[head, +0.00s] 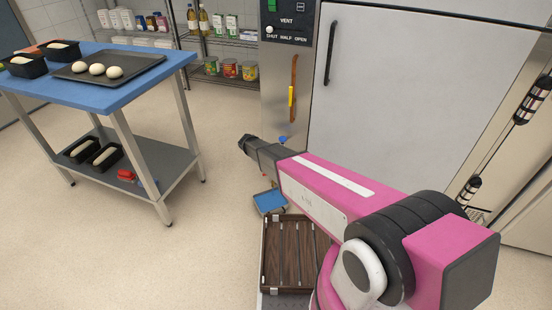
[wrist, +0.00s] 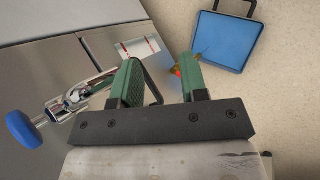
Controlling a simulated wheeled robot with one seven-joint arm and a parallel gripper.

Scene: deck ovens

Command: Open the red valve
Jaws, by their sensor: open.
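In the wrist view my gripper (wrist: 162,72) is open, with its two green fingers spread and no object seen held between them. A chrome valve with a blue knob (wrist: 22,129) is left of the fingers. A blue handle (head: 283,139) shows above my pink arm in the head view. My arm hides the area below, and I cannot make out my fingers there.
A blue tray (wrist: 226,40) lies on the floor beyond the right finger. The oven front with its pale door (head: 395,90) rises behind my arm. A brown slatted crate (head: 290,250) is below. A blue-topped table (head: 130,93) stands left; floor between is clear.

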